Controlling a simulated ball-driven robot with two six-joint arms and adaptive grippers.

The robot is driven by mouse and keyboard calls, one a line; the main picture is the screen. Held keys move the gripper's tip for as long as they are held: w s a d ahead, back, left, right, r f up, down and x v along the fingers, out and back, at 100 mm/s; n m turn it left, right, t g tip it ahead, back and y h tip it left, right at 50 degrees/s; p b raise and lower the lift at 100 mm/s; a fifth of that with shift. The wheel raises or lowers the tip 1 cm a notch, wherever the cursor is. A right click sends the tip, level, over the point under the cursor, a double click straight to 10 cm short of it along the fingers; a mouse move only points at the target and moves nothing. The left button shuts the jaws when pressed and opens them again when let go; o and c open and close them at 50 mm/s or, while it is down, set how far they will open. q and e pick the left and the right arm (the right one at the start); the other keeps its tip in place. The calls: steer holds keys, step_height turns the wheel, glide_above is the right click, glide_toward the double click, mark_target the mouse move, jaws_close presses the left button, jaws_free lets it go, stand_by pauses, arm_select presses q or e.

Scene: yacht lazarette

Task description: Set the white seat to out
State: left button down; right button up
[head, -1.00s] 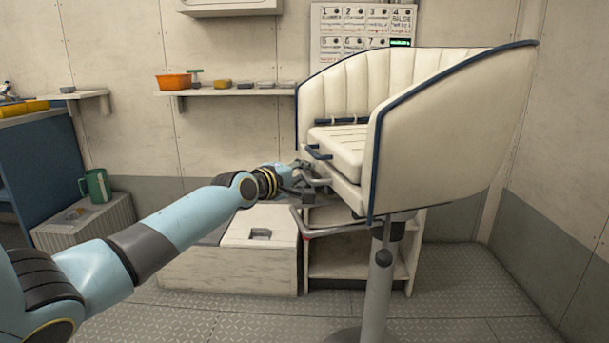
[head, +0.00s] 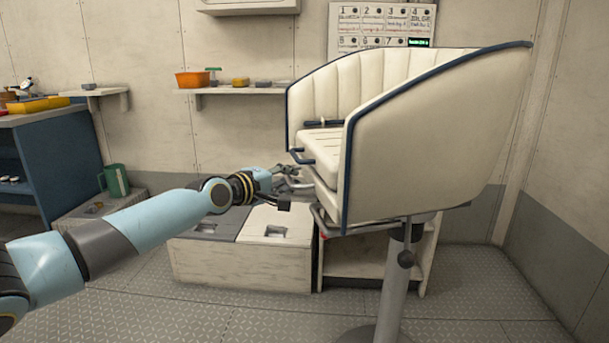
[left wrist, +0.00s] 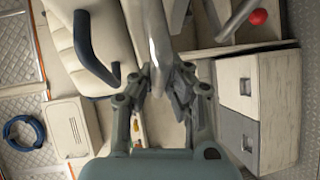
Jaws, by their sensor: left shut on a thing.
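The white seat (head: 430,140) is a padded bucket chair with dark blue trim, on a metal pedestal (head: 390,285). Its open front faces left, and the seat body overhangs the pedestal to the left. My left gripper (head: 290,182) is at the lower front of the seat, below the cushion. In the left wrist view, my left gripper (left wrist: 161,85) is shut on a bare metal bar (left wrist: 158,30) under the seat. A dark blue handle (left wrist: 90,50) on the seat stands to the left of the fingers there. My right gripper is not in view.
A low locker (head: 240,265) with grey and white lids stands behind my arm. An open shelf unit (head: 370,258) is behind the pedestal. A wall shelf (head: 235,91) holds an orange tub (head: 192,79). The floor in front is clear.

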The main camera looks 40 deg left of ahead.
arm_select(q)
steer(key=shift+s+a+r, duration=0.1)
steer(key=shift+s+a, duration=0.1)
steer(key=c, duration=1.3)
jaws_free()
steer(key=shift+w+d, duration=0.1)
steer(key=shift+c, duration=0.2)
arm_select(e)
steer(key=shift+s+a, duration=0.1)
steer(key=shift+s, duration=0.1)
